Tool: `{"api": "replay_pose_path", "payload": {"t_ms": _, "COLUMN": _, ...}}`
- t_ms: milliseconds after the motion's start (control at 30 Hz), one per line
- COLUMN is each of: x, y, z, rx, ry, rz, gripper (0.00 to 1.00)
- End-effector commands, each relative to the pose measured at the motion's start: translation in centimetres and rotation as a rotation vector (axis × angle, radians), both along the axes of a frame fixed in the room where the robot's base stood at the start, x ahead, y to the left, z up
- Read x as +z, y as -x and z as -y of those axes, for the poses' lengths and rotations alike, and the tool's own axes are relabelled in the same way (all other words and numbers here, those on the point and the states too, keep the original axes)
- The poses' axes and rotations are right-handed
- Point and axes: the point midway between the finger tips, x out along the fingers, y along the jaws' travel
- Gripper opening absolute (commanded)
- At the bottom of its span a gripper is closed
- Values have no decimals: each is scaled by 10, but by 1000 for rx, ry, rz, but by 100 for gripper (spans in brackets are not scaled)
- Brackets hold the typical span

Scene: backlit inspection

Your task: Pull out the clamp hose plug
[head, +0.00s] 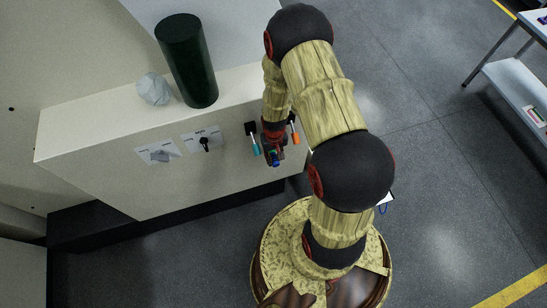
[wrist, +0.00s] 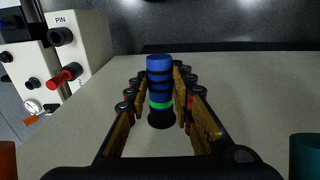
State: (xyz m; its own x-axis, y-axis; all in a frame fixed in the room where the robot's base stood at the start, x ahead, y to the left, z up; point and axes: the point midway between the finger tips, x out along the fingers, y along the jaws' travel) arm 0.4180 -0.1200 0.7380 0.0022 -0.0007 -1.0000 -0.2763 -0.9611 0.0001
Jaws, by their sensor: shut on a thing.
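The clamp hose plug (wrist: 159,82) is a blue and black ribbed cylinder with a green ring near its base. In the wrist view it points out from the pale panel face, with a black round collar (wrist: 161,120) at its foot. I cannot tell whether there is any gap between plug and collar. My gripper (head: 272,148) is at the panel front in the head view, shut on the plug with one finger on each side. In the head view the plug mostly hides behind my gripper, with only a bit of blue showing.
A teal-handled lever (head: 255,149) and an orange-handled lever (head: 295,137) flank my gripper closely. A black knob (head: 204,145) is farther left on the panel. A dark green cylinder (head: 187,62) and a crumpled pale lump (head: 154,89) stand on top. A white PIN box (wrist: 75,50) shows left.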

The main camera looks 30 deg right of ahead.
Motion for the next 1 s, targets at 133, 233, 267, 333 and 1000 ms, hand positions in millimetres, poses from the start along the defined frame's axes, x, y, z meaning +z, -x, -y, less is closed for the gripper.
{"api": "replay_pose_path", "payload": {"t_ms": 133, "x": 0, "y": 2, "z": -1, "rx": 0, "ry": 0, "rz": -1, "gripper": 0}}
{"api": "replay_pose_path", "payload": {"t_ms": 233, "x": 0, "y": 5, "z": -1, "rx": 0, "ry": -1, "rz": -2, "gripper": 0}}
{"api": "replay_pose_path", "payload": {"t_ms": 267, "x": 0, "y": 6, "z": -2, "rx": 0, "ry": -1, "rz": -2, "gripper": 0}}
{"api": "replay_pose_path", "payload": {"t_ms": 333, "x": 0, "y": 7, "z": -2, "rx": 0, "ry": 0, "rz": -1, "gripper": 0}}
{"api": "replay_pose_path", "payload": {"t_ms": 1000, "x": 0, "y": 25, "z": -7, "rx": 0, "ry": 0, "rz": -1, "gripper": 0}}
